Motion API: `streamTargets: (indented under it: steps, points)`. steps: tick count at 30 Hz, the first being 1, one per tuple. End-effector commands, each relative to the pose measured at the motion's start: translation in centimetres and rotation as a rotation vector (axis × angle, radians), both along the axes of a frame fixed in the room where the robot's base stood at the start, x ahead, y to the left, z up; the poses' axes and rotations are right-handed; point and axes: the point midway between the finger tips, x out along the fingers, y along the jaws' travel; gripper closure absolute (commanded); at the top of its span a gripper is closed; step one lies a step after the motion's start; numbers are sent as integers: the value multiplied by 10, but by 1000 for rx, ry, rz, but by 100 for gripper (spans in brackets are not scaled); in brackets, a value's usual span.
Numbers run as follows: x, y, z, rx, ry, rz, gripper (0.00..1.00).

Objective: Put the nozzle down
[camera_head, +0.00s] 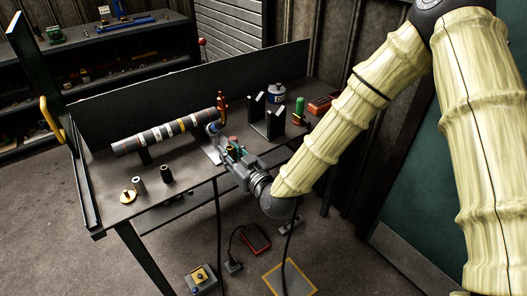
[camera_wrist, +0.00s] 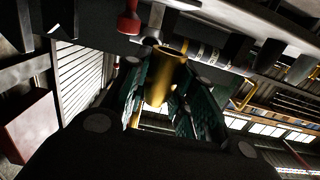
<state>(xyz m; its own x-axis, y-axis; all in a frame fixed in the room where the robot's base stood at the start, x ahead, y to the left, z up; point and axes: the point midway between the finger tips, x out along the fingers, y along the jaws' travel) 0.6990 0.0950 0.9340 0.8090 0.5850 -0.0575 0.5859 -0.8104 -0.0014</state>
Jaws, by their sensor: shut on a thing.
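My gripper (camera_head: 222,142) is low over the right half of the workbench, beside the right end of the striped shaft. In the wrist view, my gripper (camera_wrist: 160,108) has its green ribbed fingers on both sides of a brass-coloured nozzle (camera_wrist: 166,72), shut on it. The nozzle's far end points toward the top of the picture. In the head view the nozzle is mostly hidden at the fingers, and I cannot tell whether it touches the bench.
The striped shaft (camera_head: 168,131) rests on supports on the bench (camera_head: 192,179). Black upright blocks (camera_head: 275,122) and a green canister (camera_head: 299,106) stand to the right. Small cylinders (camera_head: 166,174) stand front left.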

Motion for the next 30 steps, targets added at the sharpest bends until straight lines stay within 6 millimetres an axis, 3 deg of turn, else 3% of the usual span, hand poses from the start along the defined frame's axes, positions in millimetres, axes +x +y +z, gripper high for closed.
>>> streamTargets:
  steps: [21, 30]
  points:
    - [101, -80, -9, 1, -2, -1, 100]
    - [118, -93, -12, 1, -2, 1, 100]
